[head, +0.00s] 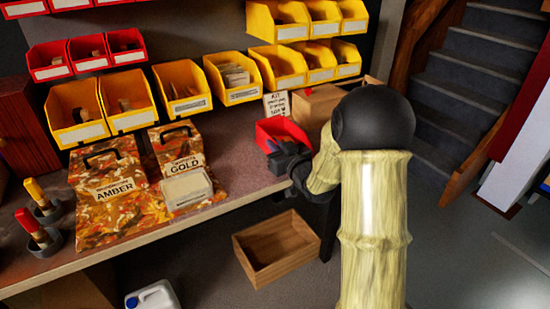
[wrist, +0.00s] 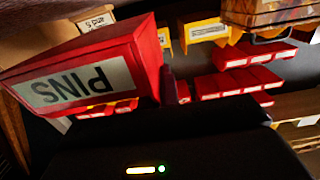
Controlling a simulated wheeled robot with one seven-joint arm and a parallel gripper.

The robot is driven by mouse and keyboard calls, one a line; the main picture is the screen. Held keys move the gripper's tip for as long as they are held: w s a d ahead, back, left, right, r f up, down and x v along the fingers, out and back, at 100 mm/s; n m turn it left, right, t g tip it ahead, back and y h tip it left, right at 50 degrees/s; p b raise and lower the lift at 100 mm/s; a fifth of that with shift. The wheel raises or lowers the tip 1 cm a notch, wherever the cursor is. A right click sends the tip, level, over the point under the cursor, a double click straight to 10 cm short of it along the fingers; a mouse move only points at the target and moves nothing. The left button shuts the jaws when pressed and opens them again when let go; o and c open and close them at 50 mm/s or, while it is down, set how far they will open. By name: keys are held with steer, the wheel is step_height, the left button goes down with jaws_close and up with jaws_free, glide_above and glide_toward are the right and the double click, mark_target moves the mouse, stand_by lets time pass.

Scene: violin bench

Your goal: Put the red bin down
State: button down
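The red bin (head: 281,130) is at the right end of the bench, in front of a cardboard box. My gripper (head: 284,152) is dark and covers the bin's lower front from the head view. In the wrist view the red bin (wrist: 145,50) is large and close, tilted, with its PINS label upside down. A dark finger (wrist: 172,85) lies against the bin's side, and my gripper appears shut on it. I cannot tell whether the bin's underside touches the bench.
Yellow bins (head: 188,90) hang on the wall above the bench. A handwritten card (head: 277,105) and cardboard box (head: 316,106) stand near the red bin. A wooden crate (head: 250,280) is on the floor.

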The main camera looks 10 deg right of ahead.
steer(key=shift+f+b, duration=0.5)
steer(key=shift+f, duration=1.3)
steer(key=shift+f, duration=0.2)
steer(key=c, duration=1.6)
jaws_free()
steer(key=shift+c, duration=0.2)
steer(key=shift+r, duration=0.2)
steer(key=v, duration=1.2)
